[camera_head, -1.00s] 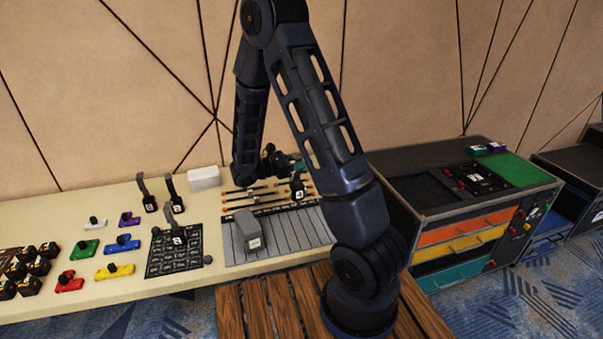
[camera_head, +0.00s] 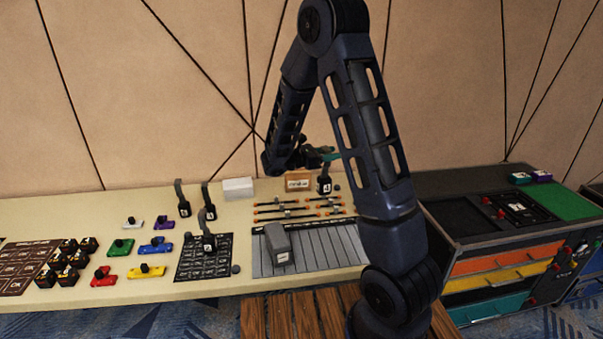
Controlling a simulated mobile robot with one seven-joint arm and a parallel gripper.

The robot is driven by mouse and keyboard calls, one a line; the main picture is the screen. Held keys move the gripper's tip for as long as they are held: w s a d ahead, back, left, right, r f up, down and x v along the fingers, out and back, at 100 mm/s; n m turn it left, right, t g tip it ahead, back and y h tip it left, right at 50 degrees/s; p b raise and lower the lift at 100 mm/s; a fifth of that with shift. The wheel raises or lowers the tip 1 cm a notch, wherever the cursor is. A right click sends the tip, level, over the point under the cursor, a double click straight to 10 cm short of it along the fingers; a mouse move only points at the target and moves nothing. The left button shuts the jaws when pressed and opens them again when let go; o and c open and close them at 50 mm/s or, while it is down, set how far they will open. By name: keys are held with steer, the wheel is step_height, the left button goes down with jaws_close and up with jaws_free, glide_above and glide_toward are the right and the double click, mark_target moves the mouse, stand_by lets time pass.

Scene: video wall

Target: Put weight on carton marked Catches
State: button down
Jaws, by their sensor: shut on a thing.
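My gripper (camera_head: 322,157) is shut on the handle of a dark weight (camera_head: 324,184) marked 4. The weight hangs upright above the back right of the cream table. A small brown carton (camera_head: 298,182) with a pale label stands just left of the weight; its lettering is too small to read. A grey box (camera_head: 278,246) with a small label sits on the ribbed grey mat. A plain white box (camera_head: 238,187) stands at the back. No word "Catches" can be read on any of them. My forearm partly hides the area right of the weight.
Other dark weights with upright handles stand on the table (camera_head: 60,213), one on a black grid board (camera_head: 188,268). Orange-tipped rods (camera_head: 290,212) lie behind the mat (camera_head: 340,248). Coloured knobbed pieces (camera_head: 146,271) are at left. A drawer cabinet (camera_head: 440,270) stands right.

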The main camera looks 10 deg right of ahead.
steer(key=w+a+r+n+t+y, duration=0.2)
steer(key=w+r+t, duration=0.1)
steer(key=w, duration=0.9)
steer(key=w+a+r+n+t+y, duration=0.1)
steer(key=w+a+r+n+t, duration=0.2)
steer(key=w, duration=0.8)
steer(key=w+a+r+n+t+y, duration=0.15)
steer(key=w+r+t, duration=0.25)
steer(key=w, duration=0.8)
step_height(320, 180, down, 20)
steer(key=shift+w+d, duration=0.2)
steer(key=shift+d, duration=0.25)
steer(key=shift+n+y, duration=0.25)
steer(key=c, duration=0.8)
jaws_free()
steer(key=shift+f, duration=0.15)
